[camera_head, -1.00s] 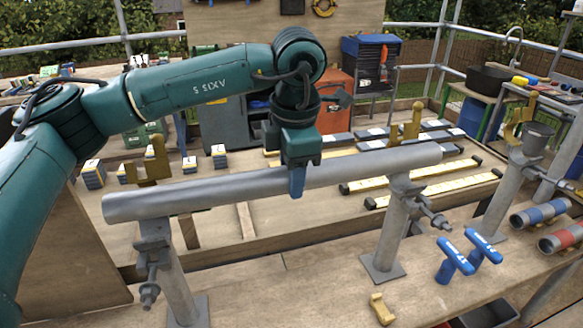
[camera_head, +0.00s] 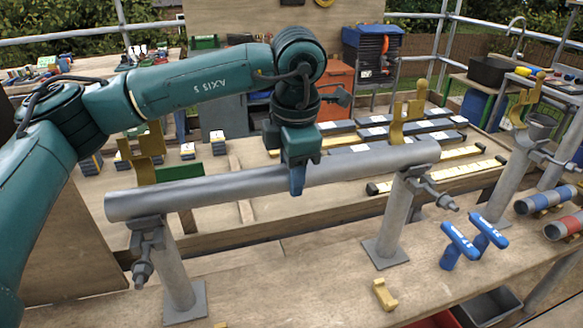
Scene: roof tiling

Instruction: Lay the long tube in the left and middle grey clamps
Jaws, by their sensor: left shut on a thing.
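The long grey tube (camera_head: 235,186) lies nearly level across the left grey clamp (camera_head: 148,238) and the middle grey clamp (camera_head: 412,177). Its left end sticks out past the left post and its right end a little past the middle post. I cannot tell whether it touches both clamp seats. My left gripper (camera_head: 297,182) is shut on the tube from above, near its middle. Brass-coloured hooked parts of the clamps stand up behind the tube on the left (camera_head: 150,150) and in the middle (camera_head: 408,118). My right gripper is not in view.
A third clamp post (camera_head: 510,170) stands at the right, clear of the tube. Two blue T-handled tools (camera_head: 460,242) and a small yellow block (camera_head: 384,294) are on the wooden bench (camera_head: 285,280). Yellow and dark bars (camera_head: 450,172) lie behind the tube.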

